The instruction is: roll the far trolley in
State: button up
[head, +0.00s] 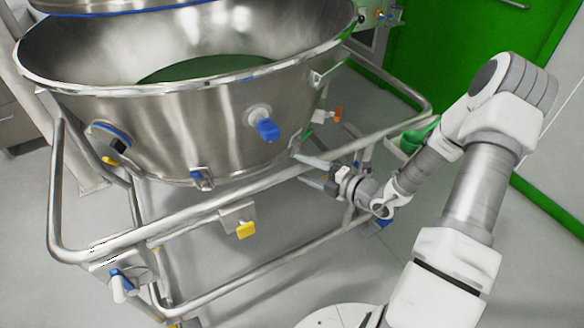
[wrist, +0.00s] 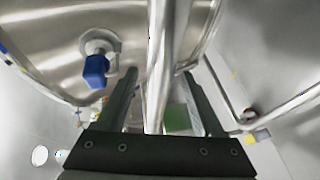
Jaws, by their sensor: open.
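A trolley with a tubular steel frame (head: 190,219) fills the left and middle of the head view. It carries a large open steel bowl (head: 190,130) with a blue-handled valve (head: 267,129) on its side. The valve also shows in the wrist view (wrist: 96,68). My gripper (head: 306,171) is at the right part of the near upper rail. In the wrist view the rail (wrist: 160,60) runs between the two open fingers of my gripper (wrist: 159,76), with gaps on both sides. Only one trolley can be made out.
A yellow pedal-like tab (head: 246,230) and a blue-and-white caster (head: 122,285) sit low on the frame. A green door (head: 470,45) and white wall stand at the right. A steel part with a blue edge (head: 120,12) hangs over the bowl's back. Grey floor is free in front.

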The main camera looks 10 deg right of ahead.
jog(key=b+x, duration=0.1)
jog(key=x, duration=0.4)
grip_shut()
dwell(0.3)
dwell(1.0)
